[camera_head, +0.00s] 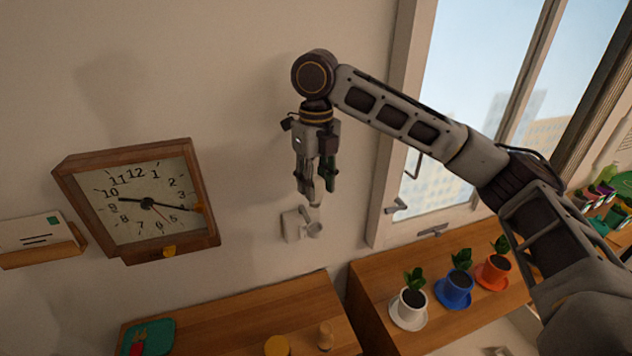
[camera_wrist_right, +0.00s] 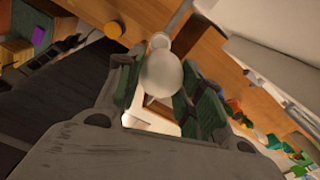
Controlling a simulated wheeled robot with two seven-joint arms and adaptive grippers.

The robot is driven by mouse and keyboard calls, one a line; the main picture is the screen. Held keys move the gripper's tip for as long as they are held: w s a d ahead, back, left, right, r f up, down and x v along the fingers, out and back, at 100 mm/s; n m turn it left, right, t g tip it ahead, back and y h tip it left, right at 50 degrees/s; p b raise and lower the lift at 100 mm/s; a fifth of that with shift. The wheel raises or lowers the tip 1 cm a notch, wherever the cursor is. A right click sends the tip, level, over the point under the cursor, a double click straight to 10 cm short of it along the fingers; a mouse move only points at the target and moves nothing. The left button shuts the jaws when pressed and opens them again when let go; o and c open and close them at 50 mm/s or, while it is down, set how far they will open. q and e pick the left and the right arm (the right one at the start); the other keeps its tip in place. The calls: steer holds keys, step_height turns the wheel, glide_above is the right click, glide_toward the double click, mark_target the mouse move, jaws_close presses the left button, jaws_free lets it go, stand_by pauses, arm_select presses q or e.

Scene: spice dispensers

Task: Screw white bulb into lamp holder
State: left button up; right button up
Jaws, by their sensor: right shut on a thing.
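My right gripper (camera_head: 316,188) points down in front of the wall, just above the lamp holder (camera_head: 292,227). In the right wrist view the white bulb (camera_wrist_right: 161,74) sits between the two green-padded fingers of this gripper (camera_wrist_right: 160,95), which is shut on it. The bulb's narrow end points away from the palm. In the head view the fingers hide most of the bulb, and only a pale part shows at their tips. I cannot tell whether the bulb touches the holder's socket. My left gripper is not in view.
A wooden clock (camera_head: 140,200) hangs on the wall to the left. A window (camera_head: 450,120) is at the right. Potted plants in white (camera_head: 408,303), blue (camera_head: 456,290) and orange (camera_head: 493,272) pots stand on the wooden counter below. The wall around the holder is clear.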

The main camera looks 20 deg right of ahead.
mark_target(316, 202)
steer(key=shift+f, duration=0.15)
steer(key=shift+f+b, duration=0.6)
steer(key=shift+f, duration=2.15)
steer(key=shift+f, duration=1.15)
steer(key=o, duration=0.4)
steer(key=c, duration=0.4)
steer(key=shift+m+p, duration=0.7)
steer(key=shift+c, duration=0.2)
steer(key=shift+a+m, duration=0.1)
steer(key=shift+m, duration=3.8)
